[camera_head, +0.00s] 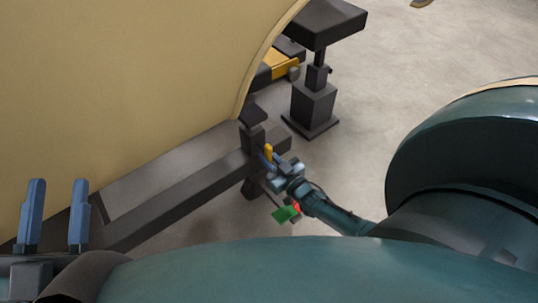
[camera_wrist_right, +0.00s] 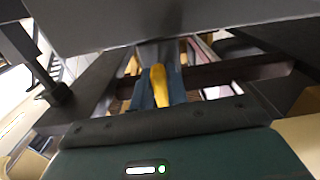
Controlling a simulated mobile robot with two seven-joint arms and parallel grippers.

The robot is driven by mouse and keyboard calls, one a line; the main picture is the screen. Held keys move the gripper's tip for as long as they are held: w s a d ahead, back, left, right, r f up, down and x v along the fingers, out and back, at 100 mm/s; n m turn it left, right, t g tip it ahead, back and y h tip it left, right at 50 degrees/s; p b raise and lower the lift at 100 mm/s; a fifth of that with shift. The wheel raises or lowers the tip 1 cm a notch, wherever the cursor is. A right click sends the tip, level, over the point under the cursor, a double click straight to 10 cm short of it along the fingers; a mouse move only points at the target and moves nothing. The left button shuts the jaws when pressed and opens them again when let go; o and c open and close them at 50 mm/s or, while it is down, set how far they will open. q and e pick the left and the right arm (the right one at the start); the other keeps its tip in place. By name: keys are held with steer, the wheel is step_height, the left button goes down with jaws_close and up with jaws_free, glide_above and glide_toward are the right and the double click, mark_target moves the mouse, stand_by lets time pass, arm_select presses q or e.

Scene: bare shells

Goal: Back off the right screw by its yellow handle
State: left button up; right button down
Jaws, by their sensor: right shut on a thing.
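The yellow handle (camera_head: 268,151) stands out at the right end of a dark support beam, under the big beige shell. My right gripper (camera_head: 271,161) is at this handle, its blue fingers shut on it. In the right wrist view the yellow handle (camera_wrist_right: 159,88) lies between the two blue fingers (camera_wrist_right: 161,92). The screw's shaft and thread are hidden by the fingers and the frame. My left gripper (camera_head: 55,213) is at the lower left, its two blue fingers upright, wide apart and empty.
The beige shell (camera_head: 110,80) fills the upper left. The dark beam (camera_head: 175,203) runs beneath it. A dark stand (camera_head: 312,102) with a flat top is beyond the handle.

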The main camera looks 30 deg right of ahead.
steer(key=c, duration=1.4)
jaws_free()
